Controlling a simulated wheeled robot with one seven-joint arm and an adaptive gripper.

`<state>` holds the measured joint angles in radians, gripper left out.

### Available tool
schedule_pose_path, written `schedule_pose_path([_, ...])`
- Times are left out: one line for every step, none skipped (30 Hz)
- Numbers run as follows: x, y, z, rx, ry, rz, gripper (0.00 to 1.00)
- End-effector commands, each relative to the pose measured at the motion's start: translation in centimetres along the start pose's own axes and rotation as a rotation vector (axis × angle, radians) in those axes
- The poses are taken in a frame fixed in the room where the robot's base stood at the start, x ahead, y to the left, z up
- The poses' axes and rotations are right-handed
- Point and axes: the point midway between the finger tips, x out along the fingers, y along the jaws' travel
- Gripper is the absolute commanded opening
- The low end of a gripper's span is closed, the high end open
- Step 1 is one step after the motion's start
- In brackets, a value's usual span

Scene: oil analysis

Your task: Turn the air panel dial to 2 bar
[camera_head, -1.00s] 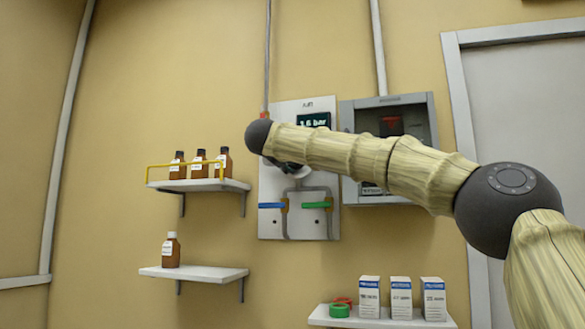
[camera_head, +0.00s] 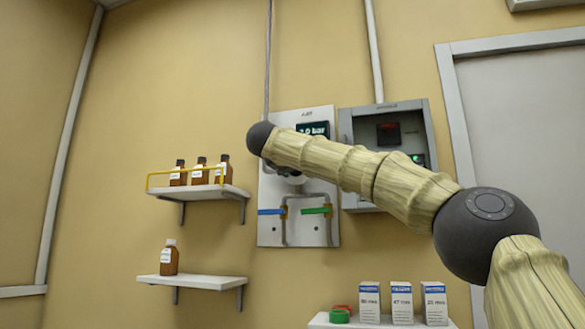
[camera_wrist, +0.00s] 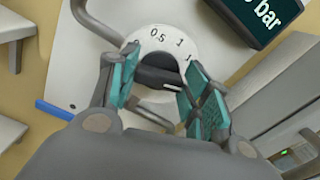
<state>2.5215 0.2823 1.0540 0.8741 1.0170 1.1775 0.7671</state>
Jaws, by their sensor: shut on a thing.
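The white air panel (camera_head: 272,222) hangs on the wall in the head view, with a dark display (camera_head: 313,129) at its top. The display reads ".0 bar", with its first digit partly hidden by my arm. In the wrist view the display (camera_wrist: 262,18) is cut off, showing "bar". The dial's white scale plate (camera_wrist: 150,35) shows 0.5, 1 and part of another mark. My gripper (camera_wrist: 160,90) is shut on the dark dial knob (camera_wrist: 158,76), with a teal pad on each side. My arm hides most of the dial in the head view.
Blue (camera_head: 271,211) and green (camera_head: 316,210) valve handles sit on pipes below the dial. A grey box (camera_head: 418,115) is mounted right of the panel. Shelves with brown bottles (camera_head: 198,172) stand at left; white boxes (camera_head: 401,300) stand on a low shelf.

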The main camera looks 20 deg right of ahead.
Motion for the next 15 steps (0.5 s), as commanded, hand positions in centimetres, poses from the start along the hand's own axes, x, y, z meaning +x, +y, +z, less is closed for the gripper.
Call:
schedule_pose_path([0.07,0.2,-0.29,0.001,0.004,0.001,0.24])
schedule_pose_path([0.07,0.2,-0.28,0.001,0.004,0.001,0.24])
schedule_pose_path([0.06,0.2,-0.27,0.002,0.004,0.001,0.24])
schedule_pose_path([0.07,0.2,-0.27,0.002,0.004,0.001,0.24])
schedule_pose_path([0.07,0.2,-0.27,0.002,0.004,0.001,0.24])
schedule_pose_path([0.06,0.21,-0.27,0.002,0.004,0.001,0.24])
schedule_pose_path([0.07,0.21,-0.27,0.002,0.004,0.001,0.24])
schedule_pose_path([0.07,0.21,-0.27,0.002,0.004,0.001,0.24])
schedule_pose_path([0.07,0.21,-0.27,0.002,0.004,0.001,0.24])
schedule_pose_path([0.07,0.21,-0.27,0.001,0.004,0.001,0.24])
schedule_pose_path([0.07,0.21,-0.27,0.001,0.004,0.001,0.24])
schedule_pose_path([0.06,0.21,-0.27,0.001,0.004,0.001,0.53])
schedule_pose_path([0.07,0.21,-0.26,0.001,0.004,0.001,0.59])
schedule_pose_path([0.06,0.19,-0.23,0.001,0.003,0.001,0.64])
schedule_pose_path([0.05,0.18,-0.21,0.001,0.003,0.001,0.7])
